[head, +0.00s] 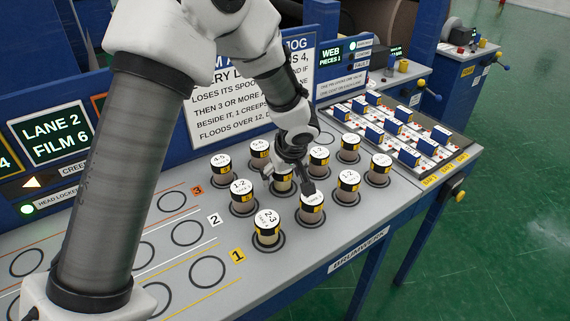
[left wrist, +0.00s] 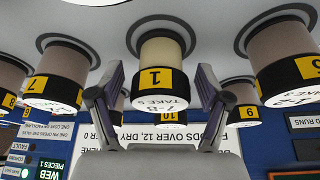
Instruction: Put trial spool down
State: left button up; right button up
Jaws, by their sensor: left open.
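My left gripper (head: 289,181) hangs over the middle of the spool group with its two fingers spread. A pale-bodied spool (head: 283,187) with a black and yellow band and white top stands upright between or just beyond the fingers, partly hidden by them. In the left wrist view, upside down, a spool marked 1 (left wrist: 160,77) sits in a dark ring between the open fingers (left wrist: 160,88), with visible gaps on both sides. I cannot tell which spool is the trial spool. My right gripper is not in view.
Several similar spools stand close around, including one at the front (head: 267,230), one to its right (head: 312,208) and one to the left (head: 242,198). Empty rings (head: 187,233) mark the left of the grey table. A sign board (head: 245,105) stands behind; a switch panel (head: 395,130) lies right.

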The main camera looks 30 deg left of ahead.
pick_arm(q)
jog(key=p+v, duration=0.1)
jog(key=v, duration=1.1)
